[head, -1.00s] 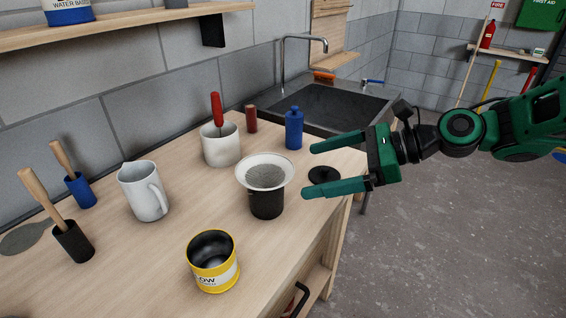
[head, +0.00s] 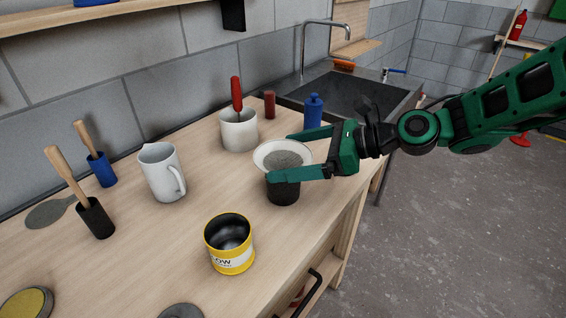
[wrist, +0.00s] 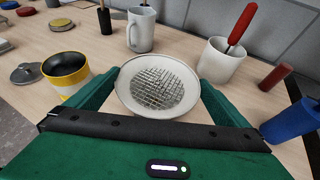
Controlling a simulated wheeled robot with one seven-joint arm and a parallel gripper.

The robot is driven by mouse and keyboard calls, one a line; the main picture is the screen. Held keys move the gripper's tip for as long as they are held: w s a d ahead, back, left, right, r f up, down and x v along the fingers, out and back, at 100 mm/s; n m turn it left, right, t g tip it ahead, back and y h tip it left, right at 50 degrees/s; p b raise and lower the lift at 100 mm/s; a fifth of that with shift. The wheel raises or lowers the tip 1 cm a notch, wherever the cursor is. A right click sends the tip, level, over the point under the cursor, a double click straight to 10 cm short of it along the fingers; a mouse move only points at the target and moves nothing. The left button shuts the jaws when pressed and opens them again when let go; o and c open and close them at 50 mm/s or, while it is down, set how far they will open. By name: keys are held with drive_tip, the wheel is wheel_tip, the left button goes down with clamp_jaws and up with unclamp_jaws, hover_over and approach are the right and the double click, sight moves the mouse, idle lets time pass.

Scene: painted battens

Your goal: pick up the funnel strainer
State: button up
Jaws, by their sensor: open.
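The funnel strainer (head: 268,152) is a white cone with a grey mesh, seated in the mouth of a black cup (head: 284,192) on the bench. In the wrist view the strainer (wrist: 157,86) lies between the two fingers. My gripper (head: 282,156) is open, with one green finger on the far side of the strainer and one on the near side. The near finger covers part of the strainer's rim and the top of the cup. I cannot tell whether either finger touches the rim.
A yellow-banded can (head: 230,250) stands in front of the cup. A white pot with a red-handled tool (head: 239,132), a blue bottle (head: 313,112) and a red cylinder (head: 269,104) stand behind. A white jug (head: 162,172) is to the left. The wooden bench (head: 150,245) has free room at front left.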

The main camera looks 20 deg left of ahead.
drive_tip(key=shift+a+f, duration=0.15)
drive_tip(key=shift+a, duration=0.3)
drive_tip(key=c, duration=0.7)
